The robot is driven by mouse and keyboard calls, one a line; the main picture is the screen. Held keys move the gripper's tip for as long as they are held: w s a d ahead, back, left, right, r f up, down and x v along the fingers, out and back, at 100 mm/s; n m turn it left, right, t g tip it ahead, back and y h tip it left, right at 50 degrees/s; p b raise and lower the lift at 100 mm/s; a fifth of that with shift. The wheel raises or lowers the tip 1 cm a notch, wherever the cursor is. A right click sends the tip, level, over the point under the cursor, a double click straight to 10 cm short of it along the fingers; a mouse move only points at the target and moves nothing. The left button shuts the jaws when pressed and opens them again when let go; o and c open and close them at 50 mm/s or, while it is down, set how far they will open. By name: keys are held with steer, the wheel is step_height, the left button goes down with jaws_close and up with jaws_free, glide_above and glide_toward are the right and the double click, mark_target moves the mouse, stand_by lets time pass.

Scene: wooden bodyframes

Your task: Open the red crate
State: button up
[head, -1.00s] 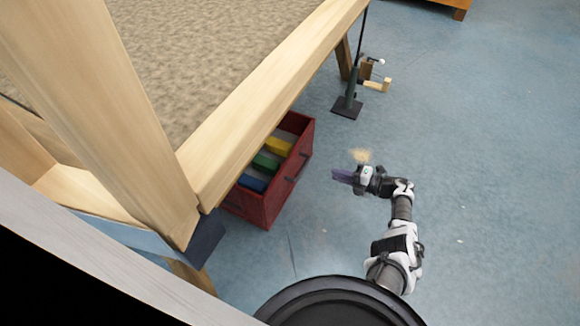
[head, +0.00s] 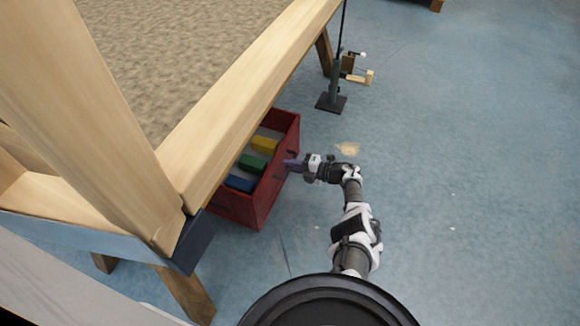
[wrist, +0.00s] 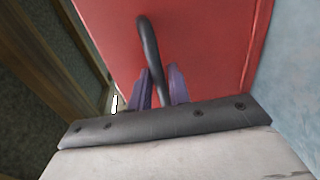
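The red crate (head: 263,202) stands on the floor, partly under the wooden frame. Blue, green and yellow blocks show inside it. Its dark handle (wrist: 149,45) is on the outer red face, which fills much of the wrist view (wrist: 215,50). My gripper (head: 287,165) is at this face in the head view. In the wrist view its purple fingers (wrist: 160,85) stand on either side of the handle, close to it. Whether they press on the handle cannot be told. The crate's back part is hidden under the frame.
The wooden frame (head: 255,105) holds a sandy surface (head: 170,60) above the crate. A dark stand (head: 332,102) and a small wooden item (head: 355,72) are on the floor beyond. The blue floor (head: 470,170) to the right is open.

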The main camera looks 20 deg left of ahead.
steer(key=shift+a, duration=0.4)
steer(key=shift+c, duration=0.3)
jaws_close()
steer(key=shift+d, duration=0.1)
